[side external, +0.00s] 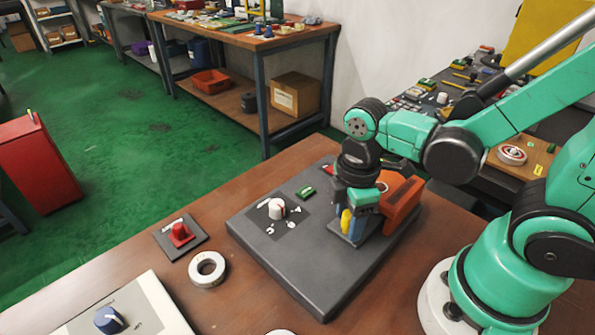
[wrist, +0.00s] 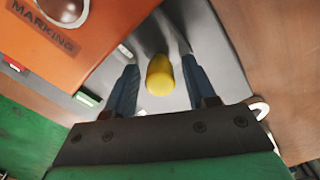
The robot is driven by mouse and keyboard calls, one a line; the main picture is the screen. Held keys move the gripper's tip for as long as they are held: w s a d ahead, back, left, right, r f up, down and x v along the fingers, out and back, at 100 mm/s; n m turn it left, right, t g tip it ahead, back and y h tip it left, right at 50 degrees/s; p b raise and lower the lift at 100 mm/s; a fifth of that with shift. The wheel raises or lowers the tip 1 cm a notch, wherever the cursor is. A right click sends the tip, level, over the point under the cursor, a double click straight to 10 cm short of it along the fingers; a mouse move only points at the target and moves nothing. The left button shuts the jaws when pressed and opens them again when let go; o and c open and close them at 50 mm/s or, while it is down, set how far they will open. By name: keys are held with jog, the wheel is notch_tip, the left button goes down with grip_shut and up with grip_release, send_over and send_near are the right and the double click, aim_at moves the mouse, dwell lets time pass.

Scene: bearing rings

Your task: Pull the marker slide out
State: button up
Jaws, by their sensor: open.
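The orange marking box (side external: 402,204) stands on the right part of a dark grey board (side external: 290,262). It fills the upper left of the wrist view (wrist: 95,35), with the word MARKING on it. A yellow rounded knob (wrist: 160,75), which looks like the marker slide's handle, is beside it. The knob shows partly in the side view (side external: 346,223). My gripper (wrist: 158,62) is open, with one blue finger on each side of the knob and visible gaps between. How the knob joins the box is hidden.
On the board are a white dial (side external: 277,208) and a green part (side external: 306,192). A red knob (side external: 180,233) on a plate, a white ring (side external: 207,269) and a blue knob (side external: 109,319) on a pale box lie left of the board. Brown tabletop between them is clear.

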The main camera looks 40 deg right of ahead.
grip_shut()
jog(key=shift+a, duration=5.9)
grip_release()
jog(key=shift+d, duration=0.1)
notch_tip(320, 180, up, 7)
